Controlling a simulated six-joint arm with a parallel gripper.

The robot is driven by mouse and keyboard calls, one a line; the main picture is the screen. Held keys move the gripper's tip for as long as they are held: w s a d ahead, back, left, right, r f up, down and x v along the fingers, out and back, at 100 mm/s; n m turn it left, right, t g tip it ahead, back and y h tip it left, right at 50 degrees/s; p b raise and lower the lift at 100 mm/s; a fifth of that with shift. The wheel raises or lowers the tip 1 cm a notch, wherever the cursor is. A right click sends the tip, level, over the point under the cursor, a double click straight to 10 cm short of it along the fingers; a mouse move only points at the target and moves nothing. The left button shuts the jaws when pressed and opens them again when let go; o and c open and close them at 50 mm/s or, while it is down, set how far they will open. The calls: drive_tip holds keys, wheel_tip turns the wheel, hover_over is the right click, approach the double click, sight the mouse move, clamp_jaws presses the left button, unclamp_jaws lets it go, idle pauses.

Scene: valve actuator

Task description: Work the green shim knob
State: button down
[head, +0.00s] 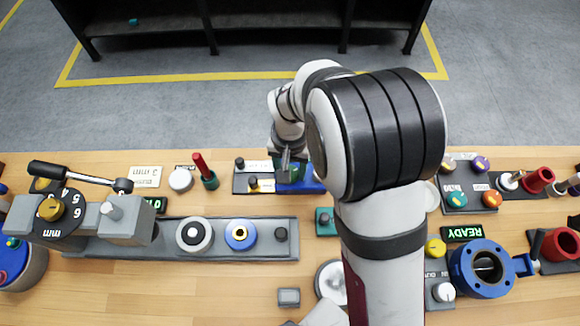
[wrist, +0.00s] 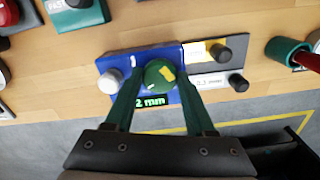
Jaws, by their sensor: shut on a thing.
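The green shim knob (wrist: 158,74) is round, with a yellow patch and a white mark on its top. It sits on a blue block (wrist: 115,64) with a lit green "2 mm" display (wrist: 150,101). My gripper (wrist: 158,75) has its two green fingers on either side of the knob and is shut on it. In the head view my gripper (head: 287,172) reaches down over the blue block (head: 310,186), and my arm hides part of the block and most of the knob.
A white knob (wrist: 110,80) stands left of the fingers in the wrist view. A dark plate with black knobs (wrist: 238,82) lies close on the right. A green cup with a red handle (head: 209,178) and a grey rail (head: 282,222) stand nearby on the wooden bench.

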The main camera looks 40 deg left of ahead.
drive_tip(key=shift+m, duration=2)
drive_tip(key=shift+c, duration=1.2)
unclamp_jaws()
wheel_tip(320, 180, up, 16)
